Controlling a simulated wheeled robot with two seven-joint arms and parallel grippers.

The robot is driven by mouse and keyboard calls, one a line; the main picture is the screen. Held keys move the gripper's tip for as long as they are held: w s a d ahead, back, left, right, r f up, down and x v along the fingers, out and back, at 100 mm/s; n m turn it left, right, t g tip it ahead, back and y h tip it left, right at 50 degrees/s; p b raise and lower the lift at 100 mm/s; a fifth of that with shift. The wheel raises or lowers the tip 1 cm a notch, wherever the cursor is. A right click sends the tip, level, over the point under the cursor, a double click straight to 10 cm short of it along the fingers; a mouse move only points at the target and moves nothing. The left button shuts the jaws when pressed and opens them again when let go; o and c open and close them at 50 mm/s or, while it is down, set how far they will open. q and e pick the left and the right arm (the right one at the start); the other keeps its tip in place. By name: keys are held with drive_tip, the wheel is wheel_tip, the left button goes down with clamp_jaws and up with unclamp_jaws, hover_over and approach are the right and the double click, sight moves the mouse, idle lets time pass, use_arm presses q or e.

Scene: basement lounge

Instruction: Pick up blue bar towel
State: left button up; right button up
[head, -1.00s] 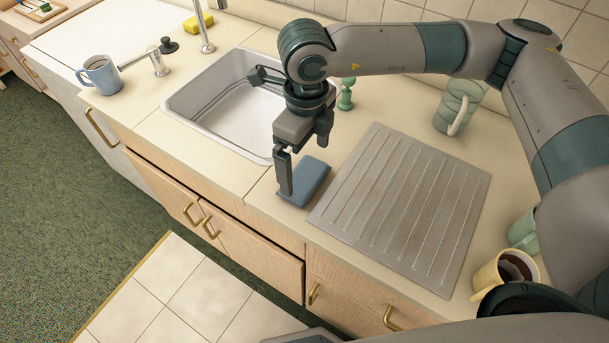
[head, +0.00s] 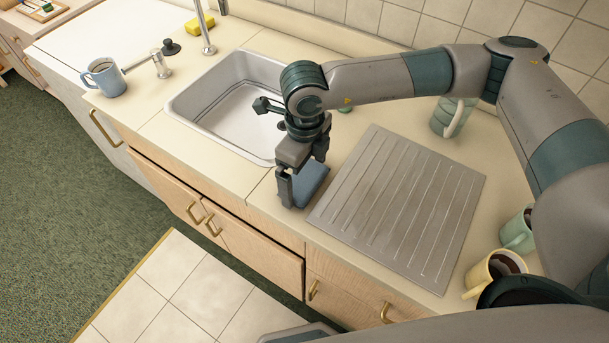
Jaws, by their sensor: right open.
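The blue bar towel (head: 312,183) is a small folded blue-grey block on the counter, between the sink and the ribbed drainboard. My right gripper (head: 298,190) is directly over it, pointing down, with its fingers low at the towel. The jaws are open, and one finger covers the towel's near left part. Whether the fingers touch the towel cannot be told. My left gripper is not in view.
A metal sink (head: 232,105) lies left of the towel and a ribbed drainboard (head: 400,205) right of it. A yellow sponge (head: 199,23) lies behind the sink.

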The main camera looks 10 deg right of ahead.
drive_tip(key=shift+f, duration=0.1)
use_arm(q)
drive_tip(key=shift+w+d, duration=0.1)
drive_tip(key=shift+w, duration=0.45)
use_arm(e)
drive_tip(key=shift+c, duration=0.9)
drive_tip(key=c, duration=0.6)
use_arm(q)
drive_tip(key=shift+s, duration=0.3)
use_arm(e)
drive_tip(key=shift+o, duration=0.2)
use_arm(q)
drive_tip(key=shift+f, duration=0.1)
